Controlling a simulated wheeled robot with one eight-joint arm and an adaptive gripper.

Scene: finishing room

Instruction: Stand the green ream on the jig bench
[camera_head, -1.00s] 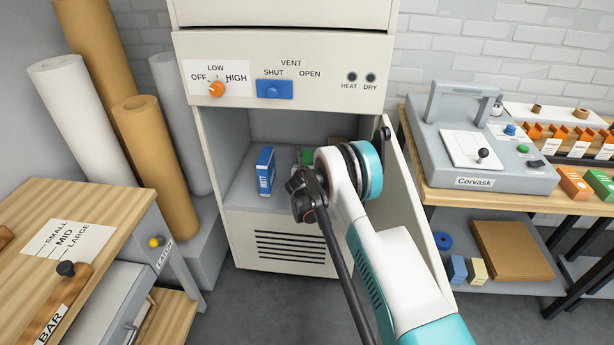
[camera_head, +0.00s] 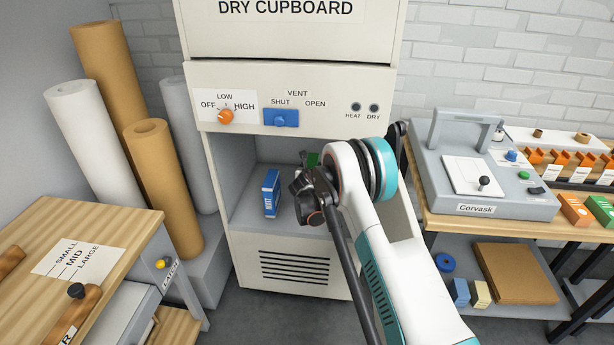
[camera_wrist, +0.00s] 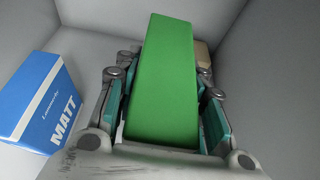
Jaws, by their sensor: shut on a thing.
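The green ream (camera_wrist: 165,80) stands out as a plain green block filling the middle of the wrist view. My gripper (camera_wrist: 166,110) is shut on it, a teal-padded finger on each side. In the head view only a small part of the ream (camera_head: 313,159) shows, above my gripper (camera_head: 308,178), inside the open dry cupboard (camera_head: 217,180). My arm hides the rest. I cannot tell from the head view how far it is above the cupboard floor. No surface in view is labelled as the jig bench.
A blue MATT box (camera_head: 271,193) stands left of my gripper in the cupboard; it also shows in the wrist view (camera_wrist: 38,103). A wooden-topped bench (camera_head: 120,215) is at left, paper rolls (camera_head: 165,190) behind it. A table with a Corvask machine (camera_head: 470,170) is at right.

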